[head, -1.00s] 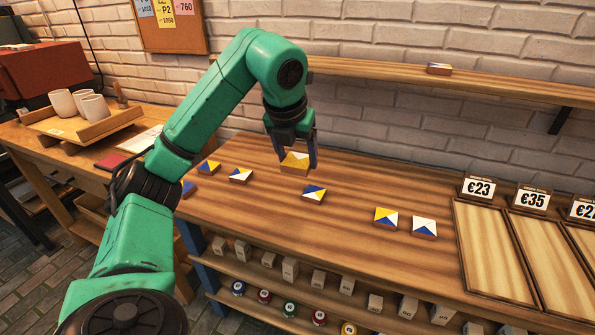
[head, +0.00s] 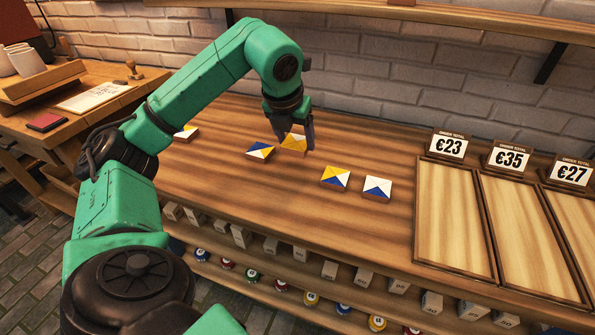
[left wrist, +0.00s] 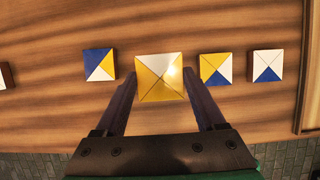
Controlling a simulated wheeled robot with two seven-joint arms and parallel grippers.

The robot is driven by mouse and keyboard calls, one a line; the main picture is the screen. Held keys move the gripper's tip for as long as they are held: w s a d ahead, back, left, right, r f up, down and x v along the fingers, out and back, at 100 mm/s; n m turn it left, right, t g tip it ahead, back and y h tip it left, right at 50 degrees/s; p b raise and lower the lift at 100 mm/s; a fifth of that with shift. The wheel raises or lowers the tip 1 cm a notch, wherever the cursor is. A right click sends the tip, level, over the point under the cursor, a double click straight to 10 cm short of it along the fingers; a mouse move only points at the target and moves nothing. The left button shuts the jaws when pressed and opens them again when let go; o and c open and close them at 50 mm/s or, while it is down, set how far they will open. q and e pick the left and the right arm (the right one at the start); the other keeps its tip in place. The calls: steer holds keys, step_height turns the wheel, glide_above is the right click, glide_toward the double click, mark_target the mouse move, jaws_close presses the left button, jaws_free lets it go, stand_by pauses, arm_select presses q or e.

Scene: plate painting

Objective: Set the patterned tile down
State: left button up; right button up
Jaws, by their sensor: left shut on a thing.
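My left gripper (head: 296,134) is shut on a patterned tile (head: 293,144), whose top has yellow and white triangles. In the left wrist view the held tile (left wrist: 159,78) sits between the fingers and looks larger than its neighbours, so it seems a little above the wooden counter (head: 240,200). I cannot tell the exact gap. A blue, yellow and white tile (head: 260,151) lies to its left. A similar tile (head: 335,179) lies to its right, with a blue and white tile (head: 377,189) beyond. My right gripper is not in view.
Another tile (head: 186,132) lies farther left, partly hidden by my arm. Framed wooden panels (head: 455,222) with price signs (head: 447,145) fill the right side. A brick wall (head: 400,90) stands behind. Bare counter lies in front of the tiles.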

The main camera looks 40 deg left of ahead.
mark_target(292, 148)
arm_select(q)
step_height(292, 148, down, 6)
steer(key=shift+f+b, duration=0.25)
steer(key=shift+b, duration=0.25)
steer(key=shift+f, duration=0.3)
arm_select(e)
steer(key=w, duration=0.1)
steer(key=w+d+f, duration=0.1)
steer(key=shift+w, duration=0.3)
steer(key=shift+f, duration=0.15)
arm_select(q)
steer(key=o, duration=1.4)
steer(key=shift+o, duration=0.2)
steer(key=shift+r, duration=0.2)
steer(key=v, duration=0.3)
steer(key=shift+r, duration=0.35)
steer(key=p+v, duration=0.2)
steer(key=v, duration=0.6)
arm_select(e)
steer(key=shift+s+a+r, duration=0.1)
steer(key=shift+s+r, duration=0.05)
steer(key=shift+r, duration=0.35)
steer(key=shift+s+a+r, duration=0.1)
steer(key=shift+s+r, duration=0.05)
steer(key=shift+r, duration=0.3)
